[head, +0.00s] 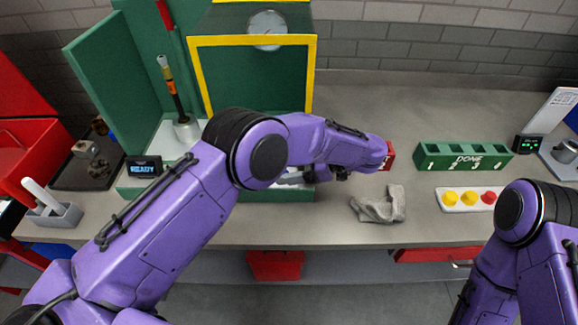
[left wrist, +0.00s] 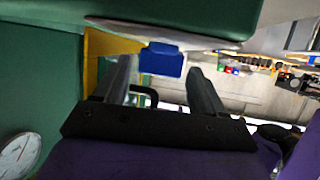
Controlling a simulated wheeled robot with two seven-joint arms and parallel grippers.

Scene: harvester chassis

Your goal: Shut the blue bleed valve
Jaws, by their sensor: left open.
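A blue block-shaped part (left wrist: 162,60), which looks like the bleed valve's handle, shows in the left wrist view under a pale grey and green edge. My left gripper (left wrist: 160,72) is open, its two dark fingers on either side of the blue part with gaps showing. I cannot tell how deep the part sits between the fingers. In the head view my left gripper (head: 289,179) is at the front of the green stand (head: 240,196), and my arm hides the valve. My right arm is at the right, its gripper out of the frame.
The stand has a yellow-edged panel (head: 197,75), a round gauge (head: 267,24) and a READY display (head: 143,166). The bench's back middle is clear.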

